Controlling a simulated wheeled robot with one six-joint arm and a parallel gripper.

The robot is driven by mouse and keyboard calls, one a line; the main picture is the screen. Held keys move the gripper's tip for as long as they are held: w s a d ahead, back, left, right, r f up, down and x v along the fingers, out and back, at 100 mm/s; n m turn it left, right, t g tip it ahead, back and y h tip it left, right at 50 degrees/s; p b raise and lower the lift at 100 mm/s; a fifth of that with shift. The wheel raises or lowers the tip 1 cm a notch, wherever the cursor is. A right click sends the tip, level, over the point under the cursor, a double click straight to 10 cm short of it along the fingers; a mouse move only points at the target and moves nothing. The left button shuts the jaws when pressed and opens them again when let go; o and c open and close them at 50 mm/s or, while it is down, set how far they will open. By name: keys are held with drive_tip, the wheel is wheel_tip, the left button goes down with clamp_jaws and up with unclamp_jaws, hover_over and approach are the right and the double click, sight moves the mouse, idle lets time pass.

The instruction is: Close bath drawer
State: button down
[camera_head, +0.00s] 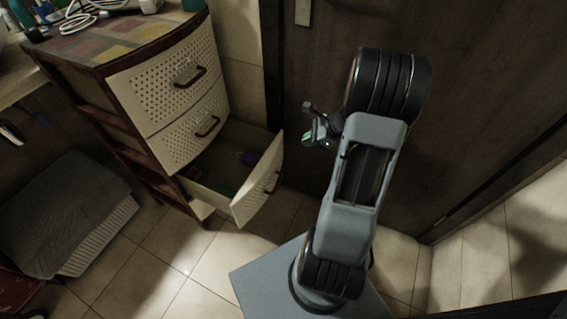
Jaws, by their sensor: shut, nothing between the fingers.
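The bath drawer (257,190) is the bottom one of a dark-framed cabinet (125,130) on the left. It is pulled well out, and its cream perforated front with a dark handle faces right. Some coloured items lie inside it, too dim to name. The two drawers above, the top one (172,82) and the middle one (190,132), are shut. My gripper (309,122) is up and to the right of the open drawer's front, apart from it, and partly hidden by my arm. It is small in view; it is shut and holds nothing.
A dark door (470,90) stands behind my arm. A grey-covered low box (75,205) sits on the floor at left. Cables and bottles lie on the cabinet's patterned top (120,35). The tiled floor (190,245) in front of the drawer is mostly clear.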

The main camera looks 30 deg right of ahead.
sight(277, 152)
wheel_tip(277, 152, down, 5)
drive_tip(key=d+m+t+b, duration=0.1)
drive_tip(key=d+m+b, duration=0.1)
drive_tip(key=d+m, duration=0.1)
drive_tip(key=b+x, duration=0.1)
drive_tip(key=x, duration=0.3)
drive_tip(key=r+b+x, duration=0.1)
drive_tip(key=x, duration=0.2)
drive_tip(key=w+a+b+x, duration=0.1)
drive_tip(key=x, duration=0.3)
drive_tip(key=shift+w+a+r+b, duration=0.15)
drive_tip(key=shift+w+a+b, duration=0.1)
drive_tip(key=shift+b, duration=0.15)
drive_tip(key=shift+w+a+r, duration=0.1)
drive_tip(key=shift+w+a, duration=0.3)
